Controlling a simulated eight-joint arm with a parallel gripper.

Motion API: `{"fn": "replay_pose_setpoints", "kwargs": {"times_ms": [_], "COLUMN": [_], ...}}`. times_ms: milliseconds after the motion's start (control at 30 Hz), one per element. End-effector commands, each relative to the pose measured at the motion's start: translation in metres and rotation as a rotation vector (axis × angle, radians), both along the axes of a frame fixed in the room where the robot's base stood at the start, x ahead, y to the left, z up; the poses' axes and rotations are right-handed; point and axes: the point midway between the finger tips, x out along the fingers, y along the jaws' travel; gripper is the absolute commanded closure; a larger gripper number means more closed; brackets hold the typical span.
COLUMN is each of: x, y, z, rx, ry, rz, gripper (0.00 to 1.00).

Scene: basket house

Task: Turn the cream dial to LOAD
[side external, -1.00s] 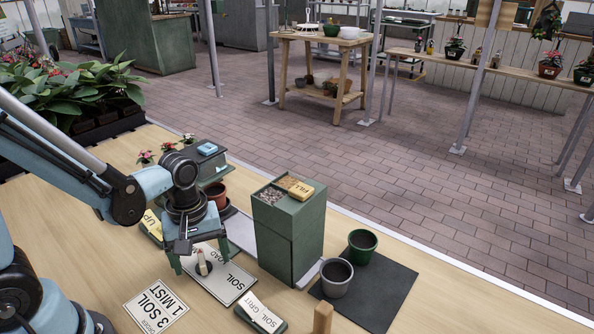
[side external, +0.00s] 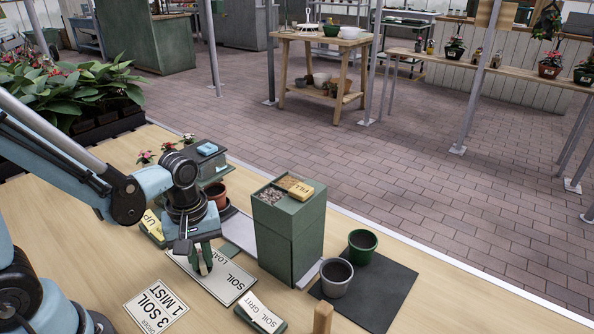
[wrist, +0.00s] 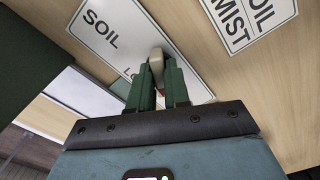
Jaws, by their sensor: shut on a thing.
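The cream dial (wrist: 157,62) stands on a white plate (wrist: 112,28) printed SOIL and a partly covered word beginning LO. My gripper (wrist: 157,90) is shut on the dial, its two green fingers on either side of it. The dial's tip shows between and beyond the fingertips. A small red mark shows beside it. In the side view the plate (side external: 228,289) lies on the table below my gripper (side external: 203,267), whose fingers hide most of the dial. The fingers cover part of the lettering, so I cannot tell exactly where the dial points.
A tall green box (side external: 290,235) with a yellow FILL block (side external: 296,187) stands right of the plate. A SOIL GRIT block (side external: 261,313) and a 3 SOIL 1 MIST card (side external: 156,305) lie in front. Two pots (side external: 336,279) stand on a dark mat (side external: 385,300).

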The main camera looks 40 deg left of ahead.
Motion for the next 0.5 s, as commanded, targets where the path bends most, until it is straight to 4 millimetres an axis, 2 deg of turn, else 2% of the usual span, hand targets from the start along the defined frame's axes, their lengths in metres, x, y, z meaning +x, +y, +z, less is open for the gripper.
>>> {"fn": "replay_pose_setpoints", "kwargs": {"times_ms": [500], "x": [-0.0001], "y": [0.0001], "z": [-0.0002], "rx": [0.0], "ry": [0.0], "rz": [-0.497], "gripper": [0.92]}}
